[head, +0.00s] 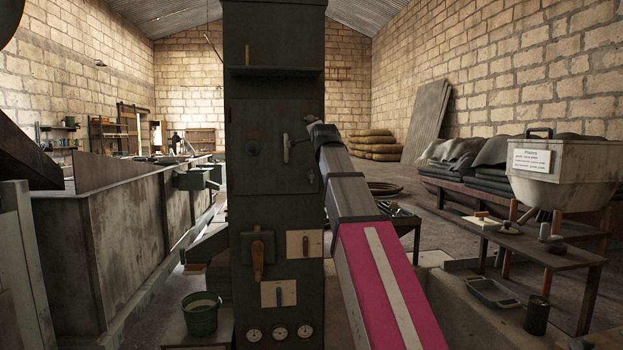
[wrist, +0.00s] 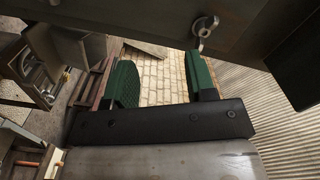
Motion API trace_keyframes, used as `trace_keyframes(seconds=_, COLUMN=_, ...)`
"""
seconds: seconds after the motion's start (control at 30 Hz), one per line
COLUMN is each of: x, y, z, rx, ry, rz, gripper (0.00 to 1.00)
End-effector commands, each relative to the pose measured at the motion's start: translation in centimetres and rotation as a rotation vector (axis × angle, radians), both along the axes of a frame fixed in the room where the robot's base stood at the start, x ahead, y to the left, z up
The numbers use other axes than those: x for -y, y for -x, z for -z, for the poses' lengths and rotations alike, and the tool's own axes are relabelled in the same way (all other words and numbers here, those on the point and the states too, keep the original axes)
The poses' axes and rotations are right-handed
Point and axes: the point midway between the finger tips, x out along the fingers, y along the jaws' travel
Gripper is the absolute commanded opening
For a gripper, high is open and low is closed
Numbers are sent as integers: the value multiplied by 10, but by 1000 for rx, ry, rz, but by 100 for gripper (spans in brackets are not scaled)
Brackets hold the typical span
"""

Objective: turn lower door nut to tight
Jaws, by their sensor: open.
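A dark cabinet (head: 262,110) stands upright in the middle of the head view. A pale metal nut with a lever-like handle (head: 287,147) sits on its door front. A similar metal nut with a round hub and one hanging arm (wrist: 204,30) shows on a dark panel at the top of the wrist view. I cannot tell for sure that both are the same nut. My gripper (wrist: 160,65) is open with its two green fingers apart and nothing between them. The right finger lies just below the nut, seemingly apart from it. In the head view my arm hides the fingers.
Lower on the cabinet are a wooden-handled lever (head: 257,262), two switch plates and several gauges (head: 279,332). A green bucket (head: 201,313) stands at its lower left. A low table (head: 545,250) and a pale hopper (head: 545,185) stand at the right.

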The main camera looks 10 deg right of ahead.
Motion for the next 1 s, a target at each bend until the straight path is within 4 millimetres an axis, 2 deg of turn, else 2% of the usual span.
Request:
trace_keyframes(seconds=0.03, x=0, y=2, z=19, rx=-3, ry=94, rz=0, gripper=51)
trace_keyframes(seconds=0.3, x=-1, y=4, z=102, rx=-3, ry=669, rz=-1, gripper=51)
trace_keyframes(seconds=0.5, x=-2, y=7, z=144, rx=-3, ry=992, rz=-3, gripper=51)
trace_keyframes(seconds=0.6, x=-2, y=8, z=154, rx=-2, ry=1082, rz=-3, gripper=51)
trace_keyframes(seconds=0.77, x=-2, y=6, z=158, rx=-1, ry=1132, rz=-3, gripper=51)
trace_keyframes(seconds=1.0, x=-2, y=-17, z=158, rx=-1, ry=1131, rz=-3, gripper=51)
